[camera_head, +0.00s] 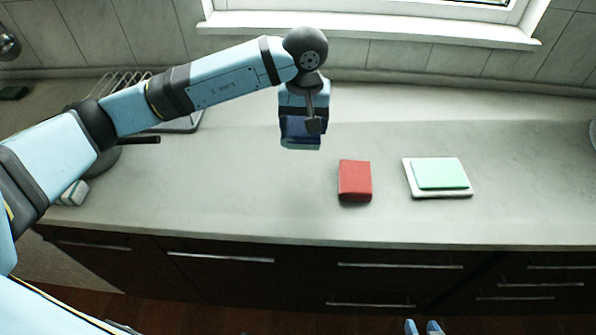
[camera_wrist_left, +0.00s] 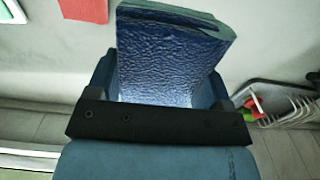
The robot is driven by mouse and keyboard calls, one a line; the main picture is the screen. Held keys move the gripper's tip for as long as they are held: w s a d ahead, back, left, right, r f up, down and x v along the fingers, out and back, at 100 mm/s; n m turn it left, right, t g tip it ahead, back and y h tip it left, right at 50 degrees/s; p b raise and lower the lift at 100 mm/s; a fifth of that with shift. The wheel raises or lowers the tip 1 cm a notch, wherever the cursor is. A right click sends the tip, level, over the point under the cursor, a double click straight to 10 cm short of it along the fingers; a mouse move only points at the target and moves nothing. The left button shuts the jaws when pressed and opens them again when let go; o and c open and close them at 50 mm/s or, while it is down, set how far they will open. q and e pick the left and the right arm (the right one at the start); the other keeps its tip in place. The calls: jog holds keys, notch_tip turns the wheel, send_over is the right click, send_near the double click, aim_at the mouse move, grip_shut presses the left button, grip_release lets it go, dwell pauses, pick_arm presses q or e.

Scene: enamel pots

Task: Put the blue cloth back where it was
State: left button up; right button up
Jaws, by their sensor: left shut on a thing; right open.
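The blue cloth (camera_head: 297,129) is a folded block held in my left gripper (camera_head: 303,138), above the counter in the head view. In the left wrist view the blue cloth (camera_wrist_left: 165,60) stands out between the fingers of my left gripper (camera_wrist_left: 165,90), its wrinkled dark blue face towards the camera. A red cloth (camera_head: 355,179) lies on the counter to the right of it. A green cloth (camera_head: 440,173) lies on a white tray (camera_head: 455,194) further right. My right gripper (camera_head: 424,327) is open and empty at the bottom edge of the head view.
A wire dish rack (camera_head: 118,84) and a dark pan (camera_head: 100,160) stand at the left, partly behind my left arm. A window sill (camera_head: 370,30) runs along the back.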

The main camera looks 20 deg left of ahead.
aim_at(303, 179)
pick_arm(q)
notch_tip(303, 179, down, 16)
jog(key=shift+f+p, duration=0.1)
jog(key=shift+p, duration=0.45)
jog(key=shift+f, duration=0.1)
jog(key=o, duration=1.1)
jog(key=shift+c, duration=0.2)
jog(key=shift+r, duration=0.4)
notch_tip(303, 179, up, 12)
jog(key=b, duration=0.1)
jog(key=shift+f, duration=0.25)
